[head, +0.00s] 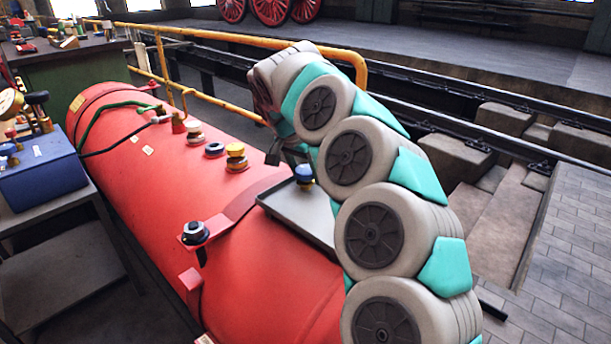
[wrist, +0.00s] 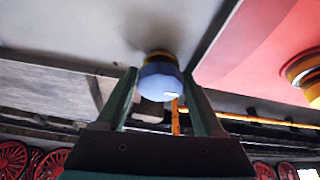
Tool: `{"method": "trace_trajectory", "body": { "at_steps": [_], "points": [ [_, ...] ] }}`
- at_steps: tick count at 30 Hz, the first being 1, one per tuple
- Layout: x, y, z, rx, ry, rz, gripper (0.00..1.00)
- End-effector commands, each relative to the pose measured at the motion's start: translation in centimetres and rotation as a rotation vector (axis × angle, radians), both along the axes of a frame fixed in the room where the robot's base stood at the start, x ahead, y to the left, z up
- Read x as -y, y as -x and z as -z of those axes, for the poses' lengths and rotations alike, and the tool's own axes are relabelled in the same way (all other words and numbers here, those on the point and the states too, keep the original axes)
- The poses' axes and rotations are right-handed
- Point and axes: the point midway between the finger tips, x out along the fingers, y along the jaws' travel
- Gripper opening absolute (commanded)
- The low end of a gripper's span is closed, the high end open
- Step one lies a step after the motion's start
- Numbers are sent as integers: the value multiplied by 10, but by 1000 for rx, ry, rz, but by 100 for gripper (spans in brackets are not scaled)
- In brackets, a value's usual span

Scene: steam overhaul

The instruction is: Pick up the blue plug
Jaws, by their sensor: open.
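The blue plug (head: 304,174) has a faceted blue head above a yellow band. It stands upright on the grey tray (head: 284,213) on top of the red boiler. In the wrist view the blue plug (wrist: 159,82) appears between the two greenish fingers of my gripper (wrist: 160,76), with a gap on each side. My gripper is open and holds nothing. In the head view my arm and gripper are at the tray's far side, and the fingers are mostly hidden.
A yellow rail (head: 250,40) runs behind. A blue box (head: 42,175) stands on a bench at left.

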Motion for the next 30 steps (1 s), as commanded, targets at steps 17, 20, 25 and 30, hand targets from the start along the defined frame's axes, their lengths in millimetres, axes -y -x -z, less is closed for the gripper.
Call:
{"method": "trace_trajectory", "body": {
  "at_steps": [17, 20, 25, 30],
  "points": [
    [0, 0, 0, 1, -1, 1, 7],
    [0, 0, 0, 1, -1, 1, 0],
    [0, 0, 0, 1, -1, 1, 0],
    [0, -1, -3, 2, -1, 1, 0]
  ]
}}
